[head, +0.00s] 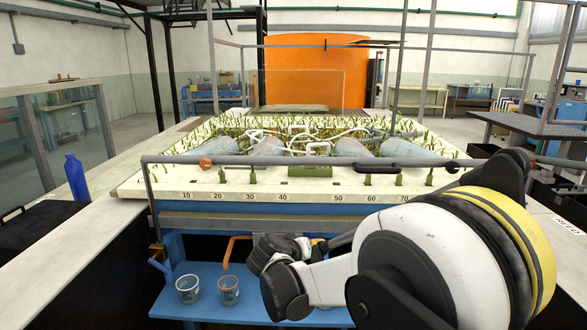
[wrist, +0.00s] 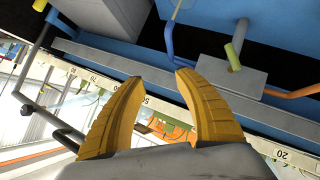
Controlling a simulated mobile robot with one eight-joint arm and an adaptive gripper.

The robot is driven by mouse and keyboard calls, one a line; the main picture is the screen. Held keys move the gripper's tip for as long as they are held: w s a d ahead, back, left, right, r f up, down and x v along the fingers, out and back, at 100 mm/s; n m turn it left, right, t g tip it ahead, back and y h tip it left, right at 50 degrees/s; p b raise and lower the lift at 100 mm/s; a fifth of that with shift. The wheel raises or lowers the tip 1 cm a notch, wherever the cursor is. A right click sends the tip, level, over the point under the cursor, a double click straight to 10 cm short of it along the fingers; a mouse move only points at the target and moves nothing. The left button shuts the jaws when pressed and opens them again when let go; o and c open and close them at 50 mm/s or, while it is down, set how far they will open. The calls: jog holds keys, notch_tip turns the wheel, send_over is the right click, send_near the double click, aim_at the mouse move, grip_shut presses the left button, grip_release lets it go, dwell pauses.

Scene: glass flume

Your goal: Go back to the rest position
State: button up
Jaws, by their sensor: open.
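My gripper (wrist: 161,76) shows in the wrist view as two yellow fingers standing apart, with nothing held between them. Beyond the fingertips are the blue side of the flume, a grey ledge and hoses, in a strongly tilted view. In the head view my white and black arm reaches in from the lower right, bent low in front of the flume (head: 232,190). The wrist end is near the flume's front, above the blue shelf (head: 262,300). The fingers are mostly hidden there behind the wrist.
Two cups, one (head: 188,290) left of the other (head: 229,291), stand on the shelf, left of my wrist. An orange pipe (head: 236,240) rises behind them. A grey rail (head: 300,160) crosses above the numbered front edge. A blue bottle (head: 76,178) stands at the left.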

jog(key=s+d+r+g+y, duration=0.1)
jog(key=s+d+r, duration=0.2)
jog(key=s+d, duration=0.45)
jog(key=s+d+r+g+y, duration=0.15)
jog(key=s+d+r, duration=0.3)
jog(key=s, duration=0.55)
jog(key=s+d+f+y, duration=0.1)
jog(key=s+f, duration=0.1)
jog(key=s, duration=0.7)
jog(key=s+d+f+m+y, duration=0.1)
jog(key=s+y, duration=0.1)
jog(key=s, duration=0.7)
jog(key=shift+s+f+m+g, duration=0.2)
jog(key=shift+f+m+g, duration=0.1)
jog(key=shift+f+g, duration=0.05)
dwell(4.1)
